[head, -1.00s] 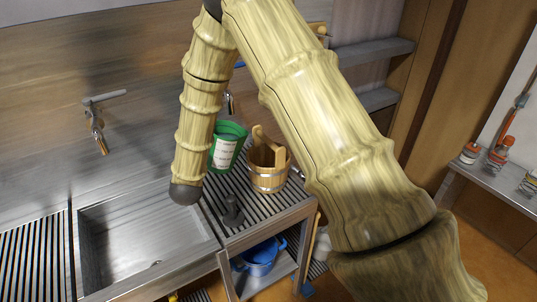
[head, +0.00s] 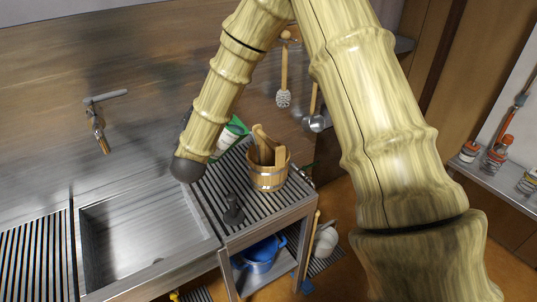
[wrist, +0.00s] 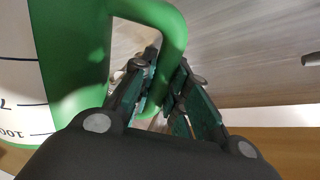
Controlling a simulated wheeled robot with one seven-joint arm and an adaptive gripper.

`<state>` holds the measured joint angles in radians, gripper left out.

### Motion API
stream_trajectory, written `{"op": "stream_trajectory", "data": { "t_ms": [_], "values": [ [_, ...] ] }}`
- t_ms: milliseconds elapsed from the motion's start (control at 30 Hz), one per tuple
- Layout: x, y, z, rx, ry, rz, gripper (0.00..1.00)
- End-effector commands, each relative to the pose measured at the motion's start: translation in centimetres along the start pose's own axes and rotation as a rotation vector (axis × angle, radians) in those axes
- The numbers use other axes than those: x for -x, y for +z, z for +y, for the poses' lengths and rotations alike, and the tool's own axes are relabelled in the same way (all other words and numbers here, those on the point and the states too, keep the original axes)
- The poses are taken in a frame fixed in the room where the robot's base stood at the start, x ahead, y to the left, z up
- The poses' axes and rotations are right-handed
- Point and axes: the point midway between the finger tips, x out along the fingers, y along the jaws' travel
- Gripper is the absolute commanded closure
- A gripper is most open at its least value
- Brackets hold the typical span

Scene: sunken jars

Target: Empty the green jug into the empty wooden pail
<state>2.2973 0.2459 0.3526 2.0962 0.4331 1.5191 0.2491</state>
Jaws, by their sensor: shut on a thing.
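The green jug (head: 238,125) with a white label shows in the head view behind my forearm, left of and behind the wooden pail, and looks tilted. Most of it is hidden by my arm. In the wrist view the jug (wrist: 75,55) is on the left, with a marked white scale. My gripper (wrist: 163,98) is shut on its green handle. The gripper itself is hidden in the head view. The wooden pail (head: 268,178) stands upright on the slatted rack, with light wooden pieces rising at its top. I cannot see its bottom or the jug's contents.
A steel sink (head: 145,235) with a tap (head: 98,125) lies to the left. A brush (head: 284,90) and a ladle (head: 316,122) hang behind. A blue pot (head: 262,253) sits below.

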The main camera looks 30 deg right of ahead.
Motion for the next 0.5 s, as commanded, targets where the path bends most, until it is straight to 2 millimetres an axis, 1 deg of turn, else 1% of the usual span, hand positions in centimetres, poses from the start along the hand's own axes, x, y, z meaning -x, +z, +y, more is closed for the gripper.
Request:
{"op": "stream_trajectory", "data": {
  "t_ms": [33, 233, 500],
  "values": [
    [-0.1, -0.6, -0.2, -0.022, -0.001, 0.003, 1.0],
    [0.0, -1.8, -0.7, -0.094, -0.001, 0.002, 1.0],
    [0.1, -2.1, -0.9, -0.117, -0.002, 0.001, 1.0]
  ]
}}
